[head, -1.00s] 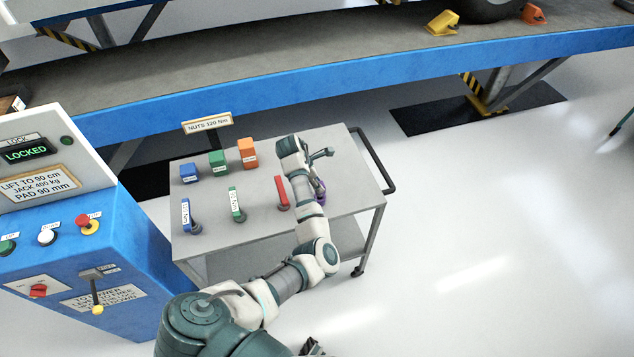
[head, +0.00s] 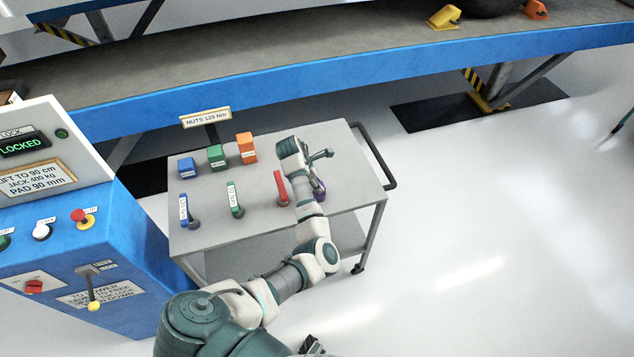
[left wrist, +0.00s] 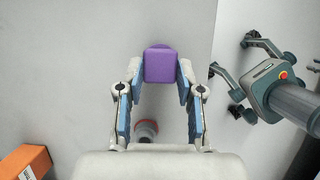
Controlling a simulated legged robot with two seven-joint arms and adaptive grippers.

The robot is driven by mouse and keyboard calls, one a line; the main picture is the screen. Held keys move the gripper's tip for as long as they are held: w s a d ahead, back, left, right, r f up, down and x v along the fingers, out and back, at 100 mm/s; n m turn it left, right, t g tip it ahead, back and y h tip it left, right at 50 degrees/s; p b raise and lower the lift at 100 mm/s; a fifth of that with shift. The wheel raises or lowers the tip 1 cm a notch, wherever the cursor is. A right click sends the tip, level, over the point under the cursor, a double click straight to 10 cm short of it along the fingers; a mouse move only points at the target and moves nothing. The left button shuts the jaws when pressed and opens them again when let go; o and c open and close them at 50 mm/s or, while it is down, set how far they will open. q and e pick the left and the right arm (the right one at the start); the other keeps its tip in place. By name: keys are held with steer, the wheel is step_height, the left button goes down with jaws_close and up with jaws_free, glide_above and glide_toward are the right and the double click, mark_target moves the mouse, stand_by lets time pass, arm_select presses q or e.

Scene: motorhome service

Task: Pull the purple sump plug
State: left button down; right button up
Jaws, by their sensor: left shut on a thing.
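The purple sump plug (left wrist: 161,66) shows as a purple block in the left wrist view. In the head view only a little of the purple (head: 319,188) shows beside my left arm, over the right part of the cart. My left gripper (left wrist: 161,75) is shut on the purple block, with a finger on each side of it. In the head view my arm hides most of this grip. My right gripper (left wrist: 231,56) shows at the right of the left wrist view, with its fingers spread and nothing between them. I cannot tell what lies under the purple block.
The grey cart (head: 261,222) also bears a red-handled piece (head: 281,187) close to my arm, a green one (head: 233,197) and a blue one (head: 184,208). Behind stand orange (head: 246,148), green (head: 217,157) and blue (head: 187,168) blocks. A blue console (head: 130,245) stands left.

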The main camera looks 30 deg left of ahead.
arm_select(q)
steer(key=shift+f, duration=0.2)
steer(key=c, duration=0.7)
jaws_free()
steer(key=shift+o, duration=0.2)
steer(key=shift+r, duration=0.1)
steer(key=v, duration=1.1)
steer(key=shift+r, duration=0.3)
steer(key=shift+a, duration=0.1)
